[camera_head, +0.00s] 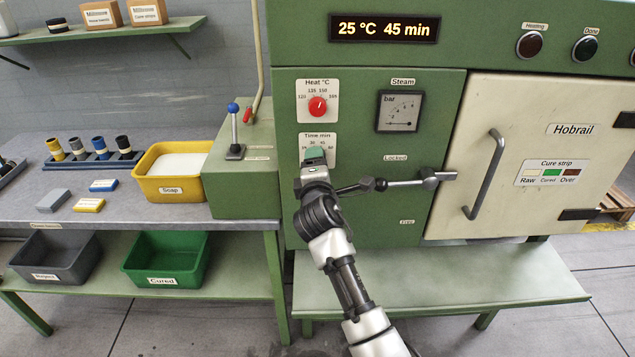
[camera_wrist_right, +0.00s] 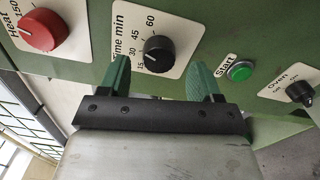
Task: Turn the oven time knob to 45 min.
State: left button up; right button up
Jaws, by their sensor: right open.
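The oven time knob (camera_wrist_right: 158,49) is black and sits on a white "Time min" plate marked 15, 30, 45 and 60. I cannot clearly tell which mark its pointer faces. The oven display (camera_head: 385,29) reads 25 °C 45 min. My right gripper (camera_wrist_right: 160,82) is open and empty, its green fingers spread just below the knob in the right wrist view and apart from it. In the head view my right gripper (camera_head: 316,156) covers the knob and the lower part of the time plate (camera_head: 317,137). My left gripper is out of view.
The red heat knob (camera_head: 317,106) sits just above the time plate. A green Start button (camera_wrist_right: 239,72) and a black oven switch (camera_wrist_right: 299,92) are nearby. A lever handle (camera_head: 410,182) lies to the right of my gripper, before the oven door (camera_head: 545,200).

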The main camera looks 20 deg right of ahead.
jog(key=b+v, duration=0.1)
jog(key=v, duration=0.7)
jog(key=shift+s, duration=0.35)
jog(key=shift+a, duration=0.1)
